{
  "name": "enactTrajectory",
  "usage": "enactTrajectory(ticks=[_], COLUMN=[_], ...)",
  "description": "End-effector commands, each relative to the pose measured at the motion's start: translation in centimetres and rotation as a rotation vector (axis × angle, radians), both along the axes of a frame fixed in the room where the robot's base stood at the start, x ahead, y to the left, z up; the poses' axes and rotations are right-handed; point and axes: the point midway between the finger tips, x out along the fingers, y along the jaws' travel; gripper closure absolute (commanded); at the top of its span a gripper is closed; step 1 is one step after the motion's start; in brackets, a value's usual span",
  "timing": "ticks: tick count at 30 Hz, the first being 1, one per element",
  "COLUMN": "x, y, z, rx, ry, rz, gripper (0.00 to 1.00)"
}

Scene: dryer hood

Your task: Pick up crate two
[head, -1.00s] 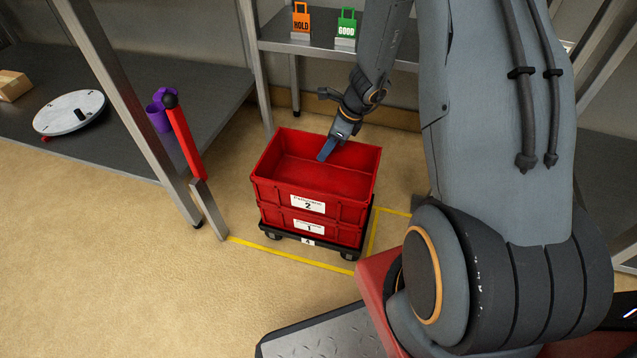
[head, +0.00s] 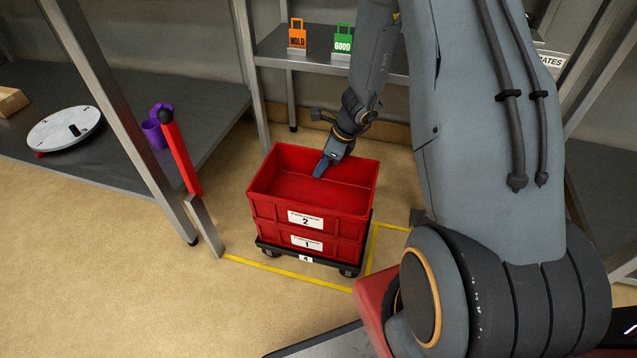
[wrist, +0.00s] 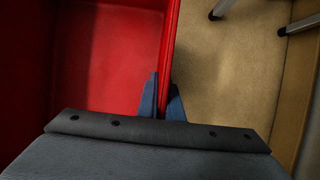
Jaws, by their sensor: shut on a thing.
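Crate two (head: 318,235) is a red open box with a white label "2". It sits on top of the matching red crate one (head: 270,232), labelled "1", on a low black wheeled dolly (head: 283,251). I cannot see a clear gap between the crates. My gripper (head: 322,168) reaches down at the far rim of crate two. In the wrist view, its blue fingers (wrist: 166,100) stand on either side of the red crate wall (wrist: 170,50), shut on it. Crate two's inside looks empty. The far outer side is hidden in the head view.
Yellow floor lines (head: 290,278) frame the dolly. Orange "HOLD" (head: 297,36) and green "GOOD" (head: 343,40) tags stand on the back shelf.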

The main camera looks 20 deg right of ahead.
Motion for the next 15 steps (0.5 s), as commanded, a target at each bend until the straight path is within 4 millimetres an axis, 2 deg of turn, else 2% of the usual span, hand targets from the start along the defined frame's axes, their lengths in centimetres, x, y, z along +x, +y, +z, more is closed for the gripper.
enactTrajectory(ticks=[5,15], x=[0.0,0.0], y=[0.0,0.0], z=[1.6,7.5], rx=[0.000,-0.001], ry=[-0.002,-0.003], rz=[0.001,0.001], gripper=[1.00,1.00])
